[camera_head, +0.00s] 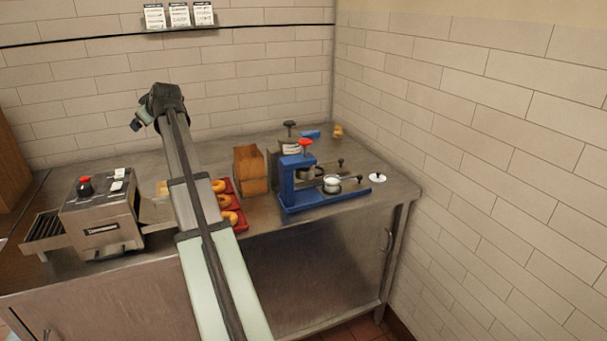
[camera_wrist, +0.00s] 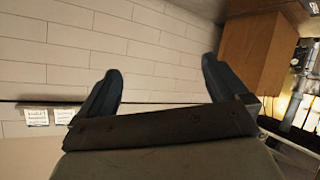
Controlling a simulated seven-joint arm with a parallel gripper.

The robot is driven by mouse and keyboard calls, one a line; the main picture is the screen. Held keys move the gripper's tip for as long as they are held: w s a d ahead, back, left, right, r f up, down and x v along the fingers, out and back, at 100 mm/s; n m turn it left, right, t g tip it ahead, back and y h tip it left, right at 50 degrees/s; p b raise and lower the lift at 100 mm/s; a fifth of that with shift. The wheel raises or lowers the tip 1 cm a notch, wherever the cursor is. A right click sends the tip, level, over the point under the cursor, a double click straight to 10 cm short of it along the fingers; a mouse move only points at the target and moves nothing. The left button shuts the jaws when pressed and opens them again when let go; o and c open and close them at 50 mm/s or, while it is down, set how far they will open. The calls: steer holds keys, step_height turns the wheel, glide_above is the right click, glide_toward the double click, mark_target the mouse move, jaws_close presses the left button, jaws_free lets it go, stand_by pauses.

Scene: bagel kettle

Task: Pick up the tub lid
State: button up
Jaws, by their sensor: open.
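A small white disc with a dark knob, which looks like the tub lid (camera_head: 377,178), lies flat on the steel counter near its right end. A small pale tub (camera_head: 332,186) stands left of it, at the blue press. My gripper shows in the wrist view (camera_wrist: 158,78) with its two dark fingers spread wide and nothing between them. In the head view my arm rises up the left-middle, its end high near the back wall, far left of the lid. The fingers cannot be made out there. The lid does not show in the wrist view.
A blue press (camera_head: 288,190) with a red knob stands close left of the lid. A wooden box (camera_head: 250,171), a red tray (camera_head: 240,222) with bagels and a steel toaster-like machine (camera_head: 104,218) are further left. A tiled wall (camera_head: 480,150) bounds the right.

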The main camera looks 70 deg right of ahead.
steer(key=s+d+g+h, duration=0.2)
steer(key=s+d, duration=0.8)
steer(key=d, duration=0.2)
steer(key=m+g+y, duration=0.7)
steer(key=m+g, duration=0.3)
steer(key=m, duration=1.4)
glide_above(379, 173)
step_height(379, 173, down, 16)
steer(key=r, duration=0.1)
steer(key=f, duration=0.5)
steer(key=d+f, duration=0.1)
steer(key=f, duration=0.2)
steer(key=shift+w+f, duration=0.3)
steer(key=shift+w, duration=0.05)
steer(key=shift+s+a+f, duration=0.15)
steer(key=shift+a+f, duration=0.05)
steer(key=shift+f, duration=1.1)
steer(key=shift+s+a+f, duration=0.1)
steer(key=shift+a+f, duration=0.05)
steer(key=shift+f, duration=1.15)
